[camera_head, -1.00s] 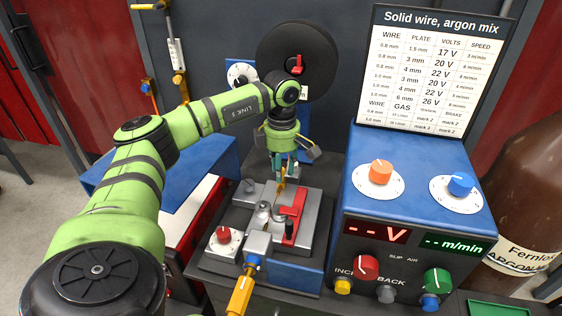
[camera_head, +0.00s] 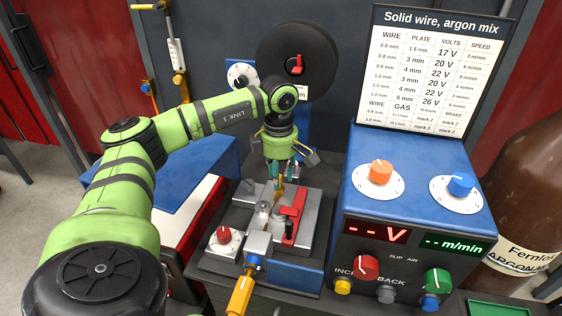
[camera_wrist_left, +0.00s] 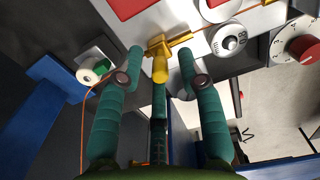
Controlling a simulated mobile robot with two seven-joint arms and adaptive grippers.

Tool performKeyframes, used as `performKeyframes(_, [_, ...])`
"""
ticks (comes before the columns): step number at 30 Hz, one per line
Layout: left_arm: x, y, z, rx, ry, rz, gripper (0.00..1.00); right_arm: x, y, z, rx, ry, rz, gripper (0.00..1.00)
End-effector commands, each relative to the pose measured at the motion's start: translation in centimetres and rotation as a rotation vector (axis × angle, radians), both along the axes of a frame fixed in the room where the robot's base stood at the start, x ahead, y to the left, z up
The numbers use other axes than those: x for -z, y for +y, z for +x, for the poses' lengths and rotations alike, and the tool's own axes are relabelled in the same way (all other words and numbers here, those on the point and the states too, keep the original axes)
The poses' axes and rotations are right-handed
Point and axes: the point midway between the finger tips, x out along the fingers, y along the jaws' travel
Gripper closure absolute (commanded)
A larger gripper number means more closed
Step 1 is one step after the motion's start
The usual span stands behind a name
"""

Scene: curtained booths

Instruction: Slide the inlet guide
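The inlet guide (camera_wrist_left: 157,48) is a small brass piece with a rounded yellow knob, near the top middle of the left wrist view. An orange wire meets it. In the head view the guide (camera_head: 279,185) is a small yellow bit at the back of the wire feeder (camera_head: 309,207), partly hidden by my gripper. My left gripper (camera_head: 284,170) points down over it. In the left wrist view its green fingers (camera_wrist_left: 161,60) are spread, one on each side of the knob, with a gap on both sides. My right gripper is not in view.
A red lever (camera_head: 293,212), metal rollers (camera_head: 263,211) and a red knob (camera_head: 223,236) sit on the feeder in front of the gripper. A black spool (camera_head: 297,60) stands behind. The blue control box (camera_head: 412,160) stands close on the right.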

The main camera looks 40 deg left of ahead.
Motion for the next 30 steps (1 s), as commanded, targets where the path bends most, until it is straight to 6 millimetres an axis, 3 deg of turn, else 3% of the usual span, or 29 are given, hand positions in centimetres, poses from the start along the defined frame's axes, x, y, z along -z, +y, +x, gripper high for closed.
performKeyframes(10, [-0.4, 0.0, 0.0, 0.000, -0.001, 0.000, 0.61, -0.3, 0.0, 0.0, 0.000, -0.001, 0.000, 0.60])
performKeyframes(25, [-5.4, 0.0, 0.0, 0.001, -0.001, 0.000, 0.61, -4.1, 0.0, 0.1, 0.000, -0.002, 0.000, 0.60])
performKeyframes(30, [-6.2, 0.0, 0.0, 0.001, 0.000, 0.001, 0.61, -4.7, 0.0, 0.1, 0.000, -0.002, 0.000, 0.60])
